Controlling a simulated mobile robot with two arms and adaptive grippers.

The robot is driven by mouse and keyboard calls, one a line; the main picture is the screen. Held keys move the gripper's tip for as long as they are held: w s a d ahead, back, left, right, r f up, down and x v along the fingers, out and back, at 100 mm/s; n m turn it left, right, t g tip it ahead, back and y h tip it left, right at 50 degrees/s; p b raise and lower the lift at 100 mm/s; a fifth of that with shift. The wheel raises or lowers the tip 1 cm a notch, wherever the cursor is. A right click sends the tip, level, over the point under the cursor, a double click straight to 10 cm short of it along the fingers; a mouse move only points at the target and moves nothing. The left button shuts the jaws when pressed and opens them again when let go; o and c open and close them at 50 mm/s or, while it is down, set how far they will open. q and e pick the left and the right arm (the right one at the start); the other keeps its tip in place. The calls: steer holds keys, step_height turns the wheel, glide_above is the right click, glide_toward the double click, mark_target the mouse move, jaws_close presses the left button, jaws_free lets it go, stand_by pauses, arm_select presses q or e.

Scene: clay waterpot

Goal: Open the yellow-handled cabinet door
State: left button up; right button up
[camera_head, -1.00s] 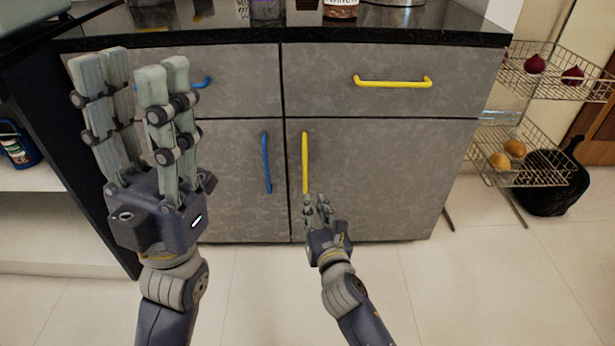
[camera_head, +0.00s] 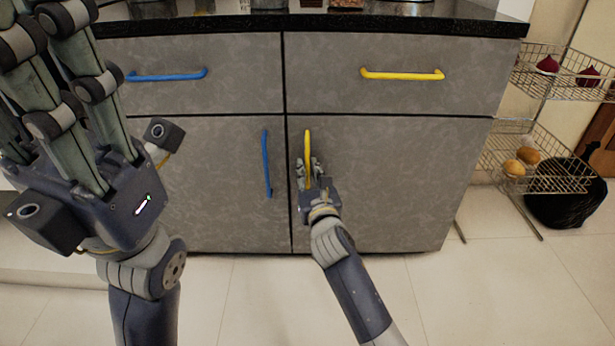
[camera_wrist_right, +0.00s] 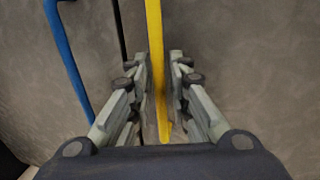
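The grey cabinet door (camera_head: 400,190) at the lower right of the cabinet carries a vertical yellow handle (camera_head: 308,146) near its left edge. The door is shut. My right gripper (camera_head: 310,170) is at the handle's lower part. In the right wrist view the yellow handle (camera_wrist_right: 155,60) runs between the two finger sides of my right gripper (camera_wrist_right: 160,85). The fingers stand apart with a narrow gap on each side of the bar, so it is open around the handle. My left gripper (camera_head: 70,90) is raised at the left, close to the camera, empty, its fingers spread apart.
A vertical blue handle (camera_head: 267,163) is on the neighbouring door, close to the left. Above are drawers with a blue handle (camera_head: 168,75) and a yellow handle (camera_head: 402,75). A wire rack (camera_head: 540,160) with produce and a black basket (camera_head: 570,190) stand to the right. The floor in front is clear.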

steer(key=shift+w+a, duration=0.15)
steer(key=shift+w, duration=0.25)
jaws_close()
steer(key=shift+s, duration=0.1)
